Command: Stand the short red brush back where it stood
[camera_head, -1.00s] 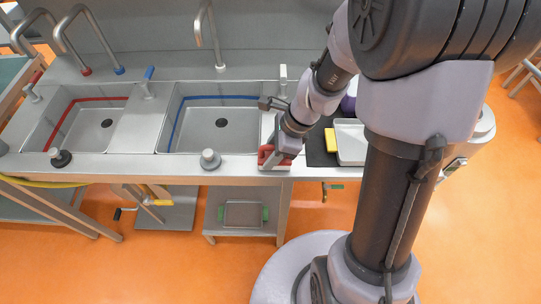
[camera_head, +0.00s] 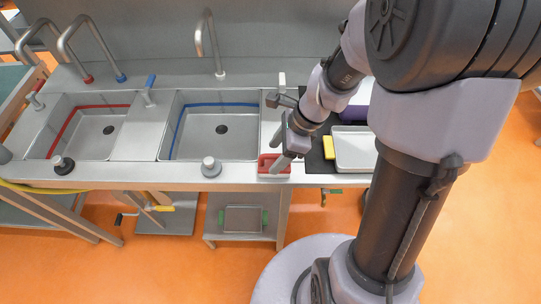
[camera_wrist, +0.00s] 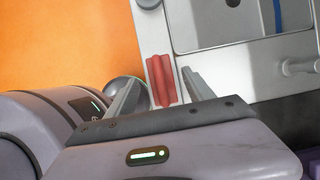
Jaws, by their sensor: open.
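A short red piece (camera_head: 267,163) sits at the front edge of the steel counter, right of the second sink. I take it for the short red brush, but cannot tell the brush from a red holder here. In the wrist view the red piece (camera_wrist: 162,80) looks long and ridged, on a pale strip. My gripper (camera_head: 279,158) is over it, partly covering it in the head view. In the wrist view my gripper's open fingers (camera_wrist: 163,74) stand either side of the red piece, with gaps visible. I cannot tell its height above it.
A red-lined sink (camera_head: 92,134) and a blue-lined sink (camera_head: 195,138) lie to the left. A grey knob (camera_head: 211,165) stands on the front edge. A yellow block (camera_head: 328,147) and a white tray (camera_head: 355,150) lie close on the right, on a dark mat.

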